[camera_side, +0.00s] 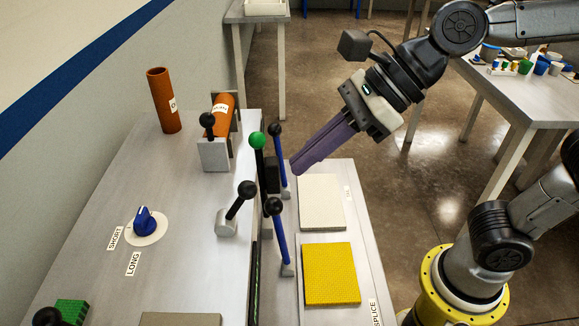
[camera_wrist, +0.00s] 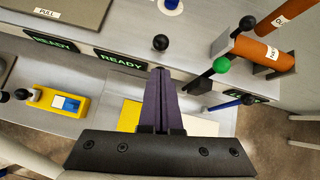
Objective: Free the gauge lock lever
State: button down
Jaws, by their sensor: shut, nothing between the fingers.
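No label marks a gauge lock lever, so I cannot tell which lever it is. A green-knobbed lever (camera_side: 257,141) stands upright at the panel's edge; its green knob (camera_wrist: 221,65) is right of my fingers in the wrist view. Two black-knobbed levers with blue shafts, one farther back (camera_side: 280,158) and one nearer (camera_side: 280,240), stand beside it. A black-knobbed lever (camera_side: 240,203) leans from a grey round base. My gripper (camera_side: 297,172) is shut and empty, its purple fingers pointing down-left just right of the far blue lever. The fingers (camera_wrist: 160,72) also show in the wrist view.
A blue dial (camera_side: 145,221) sits between SHORT and LONG labels. One orange cylinder (camera_side: 163,100) stands upright; another (camera_side: 222,112) lies in a grey bracket with a black-knobbed handle. A white pad (camera_side: 322,202) and a yellow pad (camera_side: 331,274) lie on the lower shelf. READY signs (camera_wrist: 122,60) face the wrist camera.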

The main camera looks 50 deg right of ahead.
aim_at(237, 204)
jog(key=x, duration=0.8)
jog(key=shift+w+a+f, duration=0.15)
jog(key=shift+a+f, duration=0.05)
jog(key=shift+f, duration=0.1)
